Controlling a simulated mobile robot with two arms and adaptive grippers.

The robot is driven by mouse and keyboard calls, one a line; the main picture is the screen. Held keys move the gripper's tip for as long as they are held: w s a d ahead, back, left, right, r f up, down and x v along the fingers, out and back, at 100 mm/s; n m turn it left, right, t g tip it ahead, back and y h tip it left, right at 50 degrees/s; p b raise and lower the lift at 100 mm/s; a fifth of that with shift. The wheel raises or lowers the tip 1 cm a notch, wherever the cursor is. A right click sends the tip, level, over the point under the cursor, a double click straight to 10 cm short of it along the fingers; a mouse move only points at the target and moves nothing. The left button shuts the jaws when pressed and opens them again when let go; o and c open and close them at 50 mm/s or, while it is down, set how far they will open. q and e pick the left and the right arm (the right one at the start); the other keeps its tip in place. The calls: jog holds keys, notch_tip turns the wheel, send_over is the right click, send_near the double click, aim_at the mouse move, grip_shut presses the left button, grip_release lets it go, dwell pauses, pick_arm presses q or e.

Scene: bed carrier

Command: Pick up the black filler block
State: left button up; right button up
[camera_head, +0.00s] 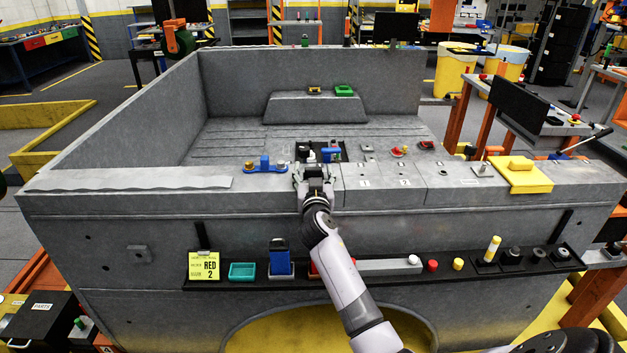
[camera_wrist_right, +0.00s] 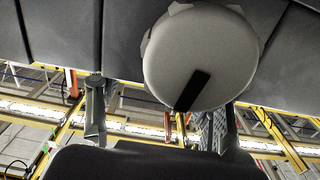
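My right gripper (camera_head: 315,172) is over the top of the grey bed's front wall, with its fingers spread apart. In the right wrist view the two fingers (camera_wrist_right: 160,120) stand apart. A round pale knob (camera_wrist_right: 190,60) with a black stripe is close in that view and overlaps the right finger; I see no grip on it. I cannot tell which item is the black filler block. Small dark blocks (camera_head: 511,257) sit at the right end of the front shelf. My left gripper is not in view.
The black front shelf (camera_head: 385,271) also carries a teal tray (camera_head: 242,271), a blue item (camera_head: 279,257) and a yellow cylinder (camera_head: 492,248). A yellow plate (camera_head: 520,175) lies on the wall top at right. The bed's left floor is clear.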

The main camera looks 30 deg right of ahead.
jog(key=c, duration=1.1)
